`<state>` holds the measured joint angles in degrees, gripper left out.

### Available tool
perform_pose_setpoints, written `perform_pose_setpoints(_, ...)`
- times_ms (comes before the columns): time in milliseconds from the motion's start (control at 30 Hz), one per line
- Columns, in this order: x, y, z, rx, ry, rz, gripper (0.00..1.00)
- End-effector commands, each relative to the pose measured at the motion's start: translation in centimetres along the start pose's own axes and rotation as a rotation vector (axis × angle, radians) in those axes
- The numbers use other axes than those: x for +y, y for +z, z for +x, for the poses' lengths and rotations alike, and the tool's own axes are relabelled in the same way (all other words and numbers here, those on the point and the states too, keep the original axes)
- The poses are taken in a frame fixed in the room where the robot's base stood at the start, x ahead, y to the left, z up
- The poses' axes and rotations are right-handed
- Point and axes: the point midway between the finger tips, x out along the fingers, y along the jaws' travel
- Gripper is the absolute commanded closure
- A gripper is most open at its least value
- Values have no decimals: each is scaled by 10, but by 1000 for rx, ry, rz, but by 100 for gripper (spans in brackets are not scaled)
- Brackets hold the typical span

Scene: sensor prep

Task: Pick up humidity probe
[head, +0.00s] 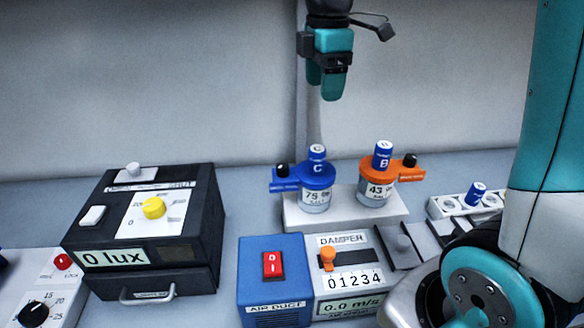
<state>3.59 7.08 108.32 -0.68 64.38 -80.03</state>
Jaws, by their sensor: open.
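No label reading humidity probe is legible; several small blue-and-white cylinders look like probes. One (383,155) stands upright in the orange-collared jar (377,193), which reads about 43. Another, shorter-looking one (317,153) stands in the blue-collared jar (316,197), which reads about 75. A third (475,194) sits tilted in the picture in a pale rack (440,210) at the right, partly hidden by my arm. My gripper (325,84) hangs fingers down above and behind the jars in the picture, open and empty, apart from all of them.
Both jars stand on a white block (345,221). In front are a blue air duct box (270,255) with a red switch and a damper panel (345,282). A black lux box (145,230) stands left. My arm covers the right side. A wall rises behind.

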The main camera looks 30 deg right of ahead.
Motion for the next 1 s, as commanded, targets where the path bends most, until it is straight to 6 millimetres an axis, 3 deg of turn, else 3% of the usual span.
perform_pose_setpoints(167,5,7,14,-8,-9,-23,31)
perform_pose_setpoints(600,4,5,106,-7,-8,-25,31)
perform_pose_setpoints(867,3,3,126,-6,-7,-27,31)
perform_pose_setpoints(1000,-1,-1,146,-7,-10,-29,31)
